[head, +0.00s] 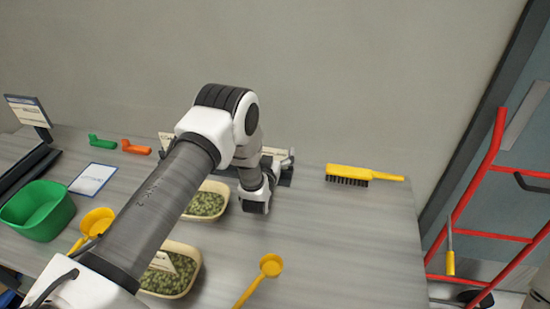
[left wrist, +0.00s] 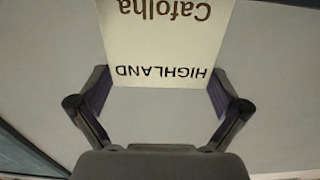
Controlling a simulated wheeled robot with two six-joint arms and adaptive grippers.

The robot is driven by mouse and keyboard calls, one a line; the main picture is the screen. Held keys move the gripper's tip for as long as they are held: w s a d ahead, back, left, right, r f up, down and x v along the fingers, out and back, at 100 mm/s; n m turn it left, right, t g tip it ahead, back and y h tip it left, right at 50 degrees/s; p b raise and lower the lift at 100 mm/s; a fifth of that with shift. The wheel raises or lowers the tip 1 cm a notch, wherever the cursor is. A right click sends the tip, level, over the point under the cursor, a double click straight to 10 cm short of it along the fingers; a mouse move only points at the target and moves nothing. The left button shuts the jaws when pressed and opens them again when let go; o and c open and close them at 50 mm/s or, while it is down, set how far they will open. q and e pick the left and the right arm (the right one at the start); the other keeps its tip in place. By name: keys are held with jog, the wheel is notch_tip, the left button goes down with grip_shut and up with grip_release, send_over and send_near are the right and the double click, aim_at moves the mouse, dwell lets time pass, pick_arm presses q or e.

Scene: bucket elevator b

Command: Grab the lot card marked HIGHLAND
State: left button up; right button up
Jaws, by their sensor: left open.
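The lot card marked HIGHLAND (left wrist: 160,45) shows upside down in the left wrist view, pale with dark print and "Cafolha" on it. Its lettered edge lies between the two spread fingers of my left gripper (left wrist: 160,82), which is open; I cannot tell whether they touch it. In the head view my left arm reaches over the table, and the left gripper (head: 281,166) is at the back, partly hidden by its own wrist. A pale card (head: 276,152) shows beside it, its print too small to read. My right gripper is not in view.
Another card (head: 165,140) stands behind my arm. Trays of green pellets (head: 206,205), a green bin (head: 38,210), a yellow scoop (head: 270,266) and a yellow brush (head: 362,174) are on the table (head: 350,240). Its right part is mostly clear. A red frame (head: 480,175) stands at right.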

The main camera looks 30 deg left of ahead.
pick_arm(q)
jog(key=shift+w, duration=0.15)
jog(key=shift+c, duration=1.3)
jog(key=c, duration=0.4)
